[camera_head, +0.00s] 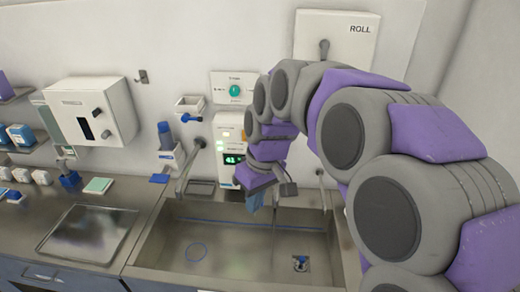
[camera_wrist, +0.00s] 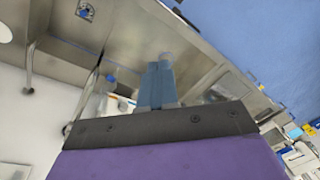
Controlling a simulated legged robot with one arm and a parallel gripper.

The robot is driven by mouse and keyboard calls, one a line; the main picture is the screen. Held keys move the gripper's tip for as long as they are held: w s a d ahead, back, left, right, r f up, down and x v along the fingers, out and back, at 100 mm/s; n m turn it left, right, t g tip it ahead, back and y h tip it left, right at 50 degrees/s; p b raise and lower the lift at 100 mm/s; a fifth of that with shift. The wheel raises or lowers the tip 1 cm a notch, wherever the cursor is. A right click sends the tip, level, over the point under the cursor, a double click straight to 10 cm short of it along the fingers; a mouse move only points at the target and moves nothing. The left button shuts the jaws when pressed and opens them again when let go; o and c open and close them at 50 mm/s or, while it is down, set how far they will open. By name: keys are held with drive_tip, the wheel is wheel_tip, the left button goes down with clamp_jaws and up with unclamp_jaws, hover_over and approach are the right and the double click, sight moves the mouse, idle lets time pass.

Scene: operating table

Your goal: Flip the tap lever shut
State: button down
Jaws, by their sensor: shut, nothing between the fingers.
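My gripper (camera_head: 254,202) hangs over the back of the sink, its blue fingers together and empty, pointing down. In the wrist view the shut blue fingers (camera_wrist: 157,85) show in the middle, in front of the steel sink. A grey tap part (camera_head: 288,188) shows just right of my gripper; I cannot tell whether it is the lever or whether they touch. A slim tap (camera_head: 321,188) stands further right at the sink's back edge, and a larger spout (camera_head: 187,167) stands to the left. My arm hides part of the area behind.
A steel tray (camera_head: 90,235) lies on the left counter. A wall unit with a green display (camera_head: 232,159) stands behind my gripper. Above the sink's left half is free room.

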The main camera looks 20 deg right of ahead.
drive_tip(key=w+d+n+t, duration=0.1)
drive_tip(key=w+d, duration=0.3)
drive_tip(key=w, duration=0.4)
drive_tip(key=w+d+r+n+t+p, duration=0.1)
drive_tip(key=w+d, duration=0.3)
drive_tip(key=w, duration=0.4)
drive_tip(key=w+d+t, duration=0.1)
drive_tip(key=w+d, duration=0.3)
drive_tip(key=w, duration=0.5)
drive_tip(key=shift+d+r+n, duration=0.15)
drive_tip(key=shift+d+n, duration=0.1)
drive_tip(key=shift+n, duration=0.15)
drive_tip(key=shift+w, duration=0.1)
drive_tip(key=x, duration=1)
drive_tip(key=shift+a+b, duration=0.3)
drive_tip(key=shift+b, duration=0.05)
